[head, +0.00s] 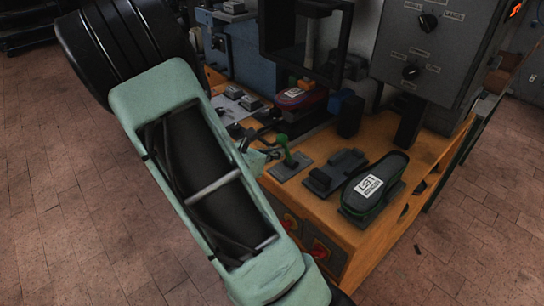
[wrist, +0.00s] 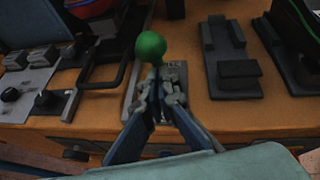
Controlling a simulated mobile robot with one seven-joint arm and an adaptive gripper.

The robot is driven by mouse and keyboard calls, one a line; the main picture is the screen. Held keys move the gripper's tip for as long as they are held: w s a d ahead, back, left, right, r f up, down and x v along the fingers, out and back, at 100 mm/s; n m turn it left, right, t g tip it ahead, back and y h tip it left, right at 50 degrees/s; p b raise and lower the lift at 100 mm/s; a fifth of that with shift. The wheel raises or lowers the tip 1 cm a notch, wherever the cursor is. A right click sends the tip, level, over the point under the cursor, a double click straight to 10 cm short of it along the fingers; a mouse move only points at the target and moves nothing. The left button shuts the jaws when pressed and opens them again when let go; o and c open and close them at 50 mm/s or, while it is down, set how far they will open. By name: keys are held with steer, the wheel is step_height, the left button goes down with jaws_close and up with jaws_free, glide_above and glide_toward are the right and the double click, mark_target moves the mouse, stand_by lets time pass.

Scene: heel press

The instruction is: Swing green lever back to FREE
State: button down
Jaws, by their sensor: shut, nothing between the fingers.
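The green lever has a round green knob (wrist: 150,46), which stands above and just beyond my fingertips in the wrist view. In the head view the green lever (head: 288,152) rises from a small grey base plate (head: 291,168) at the front of the bench. My gripper (wrist: 158,88) is shut and empty, its fingertips over the near part of that plate. It also shows in the head view (head: 270,153), just left of the lever. The fingers hide the lever's lower part, and I cannot tell whether they touch it. Lettering on the plate is partly covered.
Right of the lever are a dark grey fixture (wrist: 234,68) and a shoe (head: 373,186) with a white label. A black bar handle (wrist: 106,70) and a knob panel (wrist: 28,85) lie left. A grey control box (head: 430,45) stands behind.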

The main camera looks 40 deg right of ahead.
mark_target(285, 138)
stand_by(0.3)
steer(key=shift+d+r+y+p, duration=0.3)
steer(key=shift+y+p, duration=0.1)
steer(key=shift+p, duration=0.25)
steer(key=shift+r, duration=0.1)
steer(key=p, duration=0.1)
steer(key=d+r+y+p, duration=0.1)
steer(key=shift+d+r+p, duration=0.1)
steer(key=shift+d+p, duration=0.15)
steer(key=shift+p, duration=0.15)
steer(key=d+y+p, duration=0.2)
steer(key=shift+w+r+g+p, duration=0.1)
steer(key=shift+r+g+p, duration=0.2)
steer(key=shift+r, duration=0.05)
steer(key=shift+d+f+y, duration=0.1)
steer(key=shift+d+y, duration=0.1)
steer(key=shift+y, duration=0.1)
steer(key=d, duration=0.3)
steer(key=shift+w+d+b, duration=0.15)
steer(key=shift+w+b, duration=0.05)
steer(key=shift+b, duration=0.15)
steer(key=shift+d, duration=0.2)
